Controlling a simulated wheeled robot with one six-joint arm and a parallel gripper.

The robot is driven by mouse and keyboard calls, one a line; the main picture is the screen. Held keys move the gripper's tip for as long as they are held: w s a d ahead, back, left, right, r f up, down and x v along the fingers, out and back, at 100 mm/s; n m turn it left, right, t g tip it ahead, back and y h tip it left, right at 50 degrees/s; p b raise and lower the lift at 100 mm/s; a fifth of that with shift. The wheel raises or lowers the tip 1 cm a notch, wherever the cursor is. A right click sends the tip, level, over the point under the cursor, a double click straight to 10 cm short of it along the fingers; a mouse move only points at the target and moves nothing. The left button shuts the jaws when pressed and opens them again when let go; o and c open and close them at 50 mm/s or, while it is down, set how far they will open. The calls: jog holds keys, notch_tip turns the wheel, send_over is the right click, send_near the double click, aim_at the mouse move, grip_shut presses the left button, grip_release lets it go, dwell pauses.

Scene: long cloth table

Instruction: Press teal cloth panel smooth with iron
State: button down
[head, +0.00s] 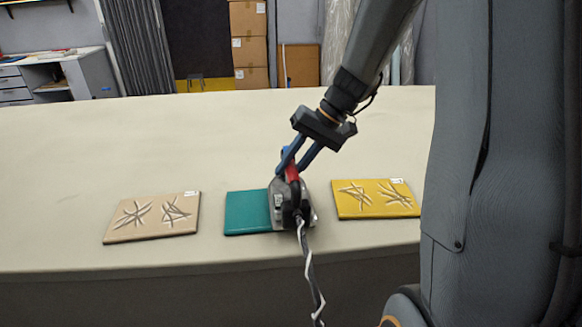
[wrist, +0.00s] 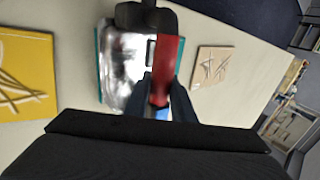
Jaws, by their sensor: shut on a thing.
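The teal cloth panel (head: 246,212) lies on the table between a beige panel and a yellow panel. Its visible left part looks smooth, with no crease lines. The iron (head: 283,207), with a metal body and a red handle, sits over the panel's right part and hides it. My gripper (head: 291,164) is shut on the iron's red handle from above. In the wrist view the iron (wrist: 125,70) covers most of the teal panel (wrist: 99,88), and only thin teal edges show. A dark and white cord (head: 308,262) hangs from the iron over the table's front edge.
A creased beige panel (head: 152,217) lies to the left and a creased yellow panel (head: 376,199) to the right, each with a small white tag. The pale table (head: 120,130) is clear behind the panels. Its front edge is close below them.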

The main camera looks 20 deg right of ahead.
jog(key=shift+f+b, duration=0.5)
jog(key=shift+f, duration=0.1)
dwell(0.3)
jog(key=shift+f, duration=0.15)
dwell(1.8)
jog(key=shift+r+p, duration=2.5)
jog(key=shift+r, duration=1.15)
